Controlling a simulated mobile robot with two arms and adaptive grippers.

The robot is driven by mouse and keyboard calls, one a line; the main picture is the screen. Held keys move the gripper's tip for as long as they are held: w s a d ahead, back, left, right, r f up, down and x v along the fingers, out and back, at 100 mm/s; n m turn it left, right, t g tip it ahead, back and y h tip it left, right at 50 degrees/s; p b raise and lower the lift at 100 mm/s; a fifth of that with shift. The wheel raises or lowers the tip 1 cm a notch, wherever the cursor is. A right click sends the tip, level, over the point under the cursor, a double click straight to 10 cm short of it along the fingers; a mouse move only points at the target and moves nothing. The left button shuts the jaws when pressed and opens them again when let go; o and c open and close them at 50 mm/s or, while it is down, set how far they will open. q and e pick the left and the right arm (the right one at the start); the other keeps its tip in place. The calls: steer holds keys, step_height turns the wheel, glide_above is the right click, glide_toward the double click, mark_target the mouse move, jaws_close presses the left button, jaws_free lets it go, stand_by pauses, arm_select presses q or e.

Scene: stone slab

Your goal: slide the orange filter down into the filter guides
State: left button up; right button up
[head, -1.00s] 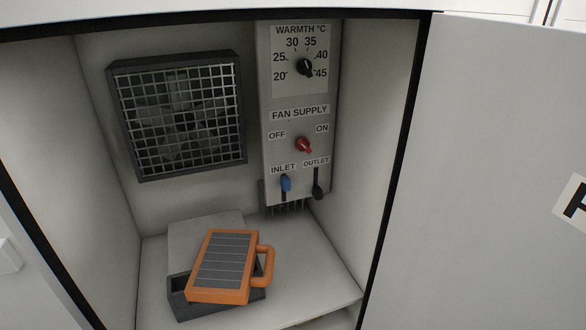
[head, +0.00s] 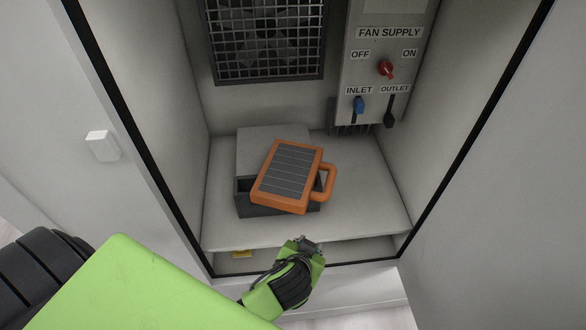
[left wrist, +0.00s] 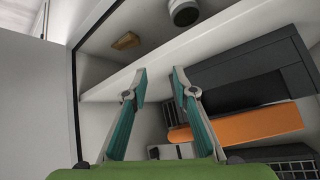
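The orange filter (head: 288,172), with a dark slatted face and a loop handle on its right, lies tilted across the open front of a dark grey box (head: 262,209), which seems to hold the filter guides. The guides themselves cannot be made out. My left gripper (head: 308,243) is just in front of the shelf edge, below and apart from the filter. In the left wrist view, my left gripper's fingers (left wrist: 159,74) are spread with nothing between them. The orange filter (left wrist: 250,126) shows to their right, by the dark box (left wrist: 250,78). My right gripper is not in view.
The cabinet shelf (head: 375,200) is clear right of the box. Behind are the fan grille (head: 268,45) and a control panel (head: 375,65) with a red knob and two levers. Below the shelf is a yellowish block (head: 241,254). The open door (head: 500,220) stands at right.

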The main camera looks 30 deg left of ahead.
arm_select(q)
step_height(320, 180, up, 10)
steer(key=n+t, duration=0.1)
steer(key=n, duration=0.1)
steer(key=t, duration=0.3)
glide_toward(329, 183)
steer(key=shift+n+g+y, duration=0.3)
steer(key=shift+y, duration=0.1)
steer(key=w+p, duration=0.1)
steer(key=w, duration=0.1)
steer(key=w+f+p, duration=0.1)
steer(key=w, duration=0.1)
steer(key=shift+w+a+f, duration=0.1)
steer(key=shift+w+f, duration=0.2)
steer(key=shift+f, duration=0.05)
steer(key=p+x, duration=0.2)
steer(key=x, duration=0.2)
steer(key=shift+f, duration=0.15)
steer(key=shift+w+f, duration=0.3)
steer(key=shift+a+r, duration=0.1)
jaws_close()
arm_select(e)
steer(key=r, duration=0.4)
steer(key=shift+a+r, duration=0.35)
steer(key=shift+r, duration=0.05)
